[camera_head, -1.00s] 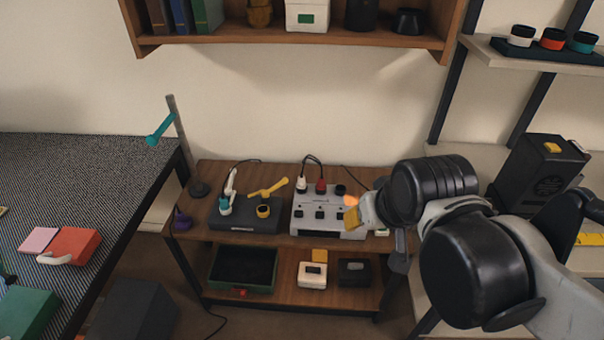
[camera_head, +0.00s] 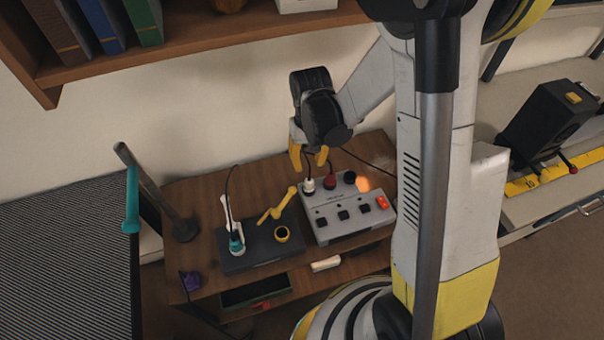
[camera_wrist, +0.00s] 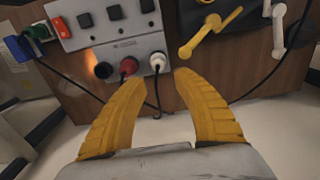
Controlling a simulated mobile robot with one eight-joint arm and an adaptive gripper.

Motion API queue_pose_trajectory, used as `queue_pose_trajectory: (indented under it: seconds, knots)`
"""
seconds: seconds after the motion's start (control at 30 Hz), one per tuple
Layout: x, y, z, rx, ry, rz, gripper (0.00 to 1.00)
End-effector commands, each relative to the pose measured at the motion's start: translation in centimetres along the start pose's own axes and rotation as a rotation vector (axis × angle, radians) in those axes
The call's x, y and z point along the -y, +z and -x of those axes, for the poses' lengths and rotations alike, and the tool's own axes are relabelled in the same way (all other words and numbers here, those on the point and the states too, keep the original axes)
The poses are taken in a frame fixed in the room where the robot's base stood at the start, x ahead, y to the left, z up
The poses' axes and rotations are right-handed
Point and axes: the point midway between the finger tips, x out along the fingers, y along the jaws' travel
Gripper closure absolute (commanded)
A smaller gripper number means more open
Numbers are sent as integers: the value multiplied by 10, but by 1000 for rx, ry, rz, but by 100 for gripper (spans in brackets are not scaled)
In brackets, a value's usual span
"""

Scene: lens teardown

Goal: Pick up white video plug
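The white video plug (camera_wrist: 157,61) sits in the top row of the grey switch box (camera_wrist: 130,49), beside a red plug (camera_wrist: 128,66) and a dark socket (camera_wrist: 103,71). Its black cable hangs toward my gripper. In the head view the white plug (camera_head: 309,186) stands at the box's back left corner. My gripper (camera_head: 308,165) is above and behind it, yellow fingers pointing down. No contact is clear.
A black box (camera_head: 265,244) with a teal plug and a yellow lever (camera_head: 278,204) stands left of the switch box. A lamp stand (camera_head: 160,195) rises at the table's left. The shelf (camera_head: 200,50) overhangs behind. A cable runs behind the box.

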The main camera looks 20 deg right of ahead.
Motion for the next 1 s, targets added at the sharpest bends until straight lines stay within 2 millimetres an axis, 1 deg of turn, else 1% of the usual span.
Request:
queue_pose_trajectory:
  seconds: [0.03,0.2,0.37,0.63,0.73,0.9,0.93,0.97,1.0]
  knots:
    - [0,-1,-12,0,0,0,64]
    - [0,-1,-40,-1,0,0,64]
    - [-1,-1,-52,-2,0,0,64]
    - [-4,-2,-92,-2,0,0,64]
    - [-4,-2,-98,-2,0,0,64]
    - [-4,-2,-96,-2,0,0,64]
    - [-4,-2,-95,-2,0,0,72]
    - [-4,-2,-95,-2,0,0,81]
    - [-4,-2,-95,-2,0,0,93]
